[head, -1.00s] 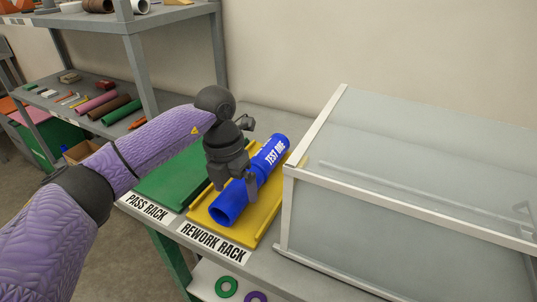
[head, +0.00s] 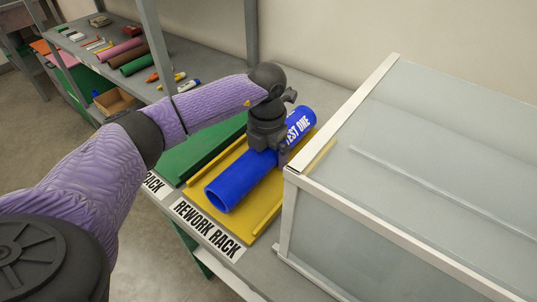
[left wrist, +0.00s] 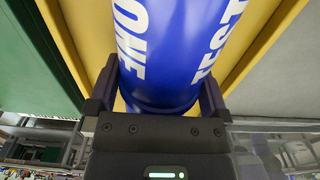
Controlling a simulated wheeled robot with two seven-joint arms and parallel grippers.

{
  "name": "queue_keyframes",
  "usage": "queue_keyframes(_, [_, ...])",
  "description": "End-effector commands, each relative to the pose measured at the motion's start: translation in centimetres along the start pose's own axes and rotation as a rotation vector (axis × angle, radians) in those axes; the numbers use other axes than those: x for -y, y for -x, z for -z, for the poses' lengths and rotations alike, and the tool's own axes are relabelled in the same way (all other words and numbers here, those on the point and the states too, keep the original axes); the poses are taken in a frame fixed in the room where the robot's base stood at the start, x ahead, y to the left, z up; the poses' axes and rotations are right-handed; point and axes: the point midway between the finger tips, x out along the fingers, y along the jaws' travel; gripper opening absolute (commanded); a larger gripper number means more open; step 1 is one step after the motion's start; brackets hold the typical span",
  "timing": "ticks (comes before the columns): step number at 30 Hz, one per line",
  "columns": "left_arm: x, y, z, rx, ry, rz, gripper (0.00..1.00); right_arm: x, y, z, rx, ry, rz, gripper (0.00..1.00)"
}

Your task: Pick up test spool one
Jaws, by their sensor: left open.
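Test spool one is a blue pipe (head: 232,187) with white "TEST ONE" lettering. It lies lengthwise in the yellow rework rack (head: 262,214), its open end toward the front. My left gripper (head: 270,157) is over the spool's middle, pointing down, and hides part of its surface and lettering. In the left wrist view the blue spool (left wrist: 175,45) runs between the two spread fingers of my left gripper (left wrist: 157,88), one finger on each side. I cannot tell whether either finger touches it. My right gripper is not in view.
The green pass rack (head: 205,153) lies left of the rework rack and is empty where visible. A clear-panelled, light-framed enclosure (head: 400,175) stands close on the right. Grey shelving (head: 135,72) at the back left holds several coloured pipes and small items.

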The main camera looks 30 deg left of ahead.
Motion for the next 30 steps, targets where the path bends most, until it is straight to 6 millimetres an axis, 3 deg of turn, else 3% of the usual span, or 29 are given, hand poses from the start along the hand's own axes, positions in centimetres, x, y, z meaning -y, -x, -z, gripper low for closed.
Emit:
queue_keyframes(6, [0.0,-0.5,0.0,0.002,-0.001,0.001,1.00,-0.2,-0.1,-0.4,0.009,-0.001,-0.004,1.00])
queue_keyframes(19, [0.0,-0.4,0.0,0.001,-0.001,0.001,0.09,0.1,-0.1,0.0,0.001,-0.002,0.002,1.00])
queue_keyframes(26, [0.0,-0.2,0.0,0.003,0.000,0.001,0.06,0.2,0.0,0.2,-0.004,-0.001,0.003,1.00])
queue_keyframes(30, [0.0,2.8,-0.1,0.007,-0.001,0.001,0.06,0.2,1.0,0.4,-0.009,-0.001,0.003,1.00])
